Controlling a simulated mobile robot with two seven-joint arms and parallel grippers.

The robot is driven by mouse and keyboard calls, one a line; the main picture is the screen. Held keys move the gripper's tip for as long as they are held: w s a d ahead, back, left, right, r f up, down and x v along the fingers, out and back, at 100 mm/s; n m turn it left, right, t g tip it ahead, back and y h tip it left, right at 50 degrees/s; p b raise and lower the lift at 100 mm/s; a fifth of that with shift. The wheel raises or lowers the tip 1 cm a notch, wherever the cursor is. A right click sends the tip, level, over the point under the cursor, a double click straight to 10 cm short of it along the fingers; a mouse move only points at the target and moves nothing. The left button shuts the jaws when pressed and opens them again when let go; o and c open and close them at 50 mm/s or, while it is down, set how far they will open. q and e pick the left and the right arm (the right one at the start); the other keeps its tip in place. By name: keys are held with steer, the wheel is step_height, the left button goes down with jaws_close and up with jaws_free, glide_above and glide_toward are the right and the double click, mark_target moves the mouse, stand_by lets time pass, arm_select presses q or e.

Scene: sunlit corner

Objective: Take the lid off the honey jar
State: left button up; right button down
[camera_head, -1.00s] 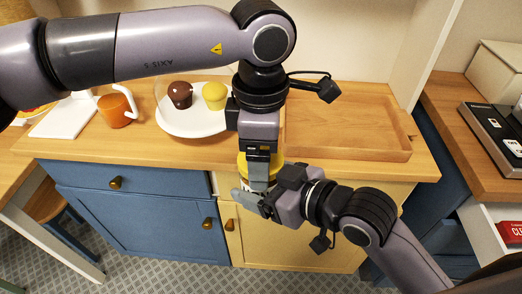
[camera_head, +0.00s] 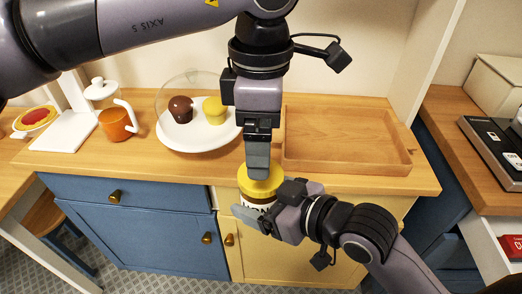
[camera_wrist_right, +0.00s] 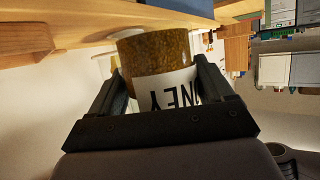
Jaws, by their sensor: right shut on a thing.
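The honey jar (camera_head: 257,199) has a yellow lid (camera_head: 265,184) on top, a brown body and a white label. It is upright in front of the counter's front edge. My right gripper (camera_head: 257,213) is shut around the jar's body from the right. The right wrist view shows the jar (camera_wrist_right: 157,55) between both fingers, its label upside down; the lid is out of sight there. My left gripper (camera_head: 258,176) points straight down over the lid, its fingertips overlapping the lid's far part. One finger hides the other, so its opening and any contact are unclear.
A domed plate (camera_head: 200,136) with a brown muffin (camera_head: 180,109) and a yellow one (camera_head: 215,110) stands behind the grippers. An empty wooden tray (camera_head: 345,140) lies at right. Blue and cream cabinets are below the counter.

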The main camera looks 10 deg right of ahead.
mark_target(261, 198)
arm_select(q)
steer(key=shift+r, duration=0.55)
steer(key=shift+f, duration=3.9)
steer(key=c, duration=0.9)
steer(key=o, duration=1.1)
steer(key=shift+o, duration=0.2)
steer(key=shift+r, duration=0.1)
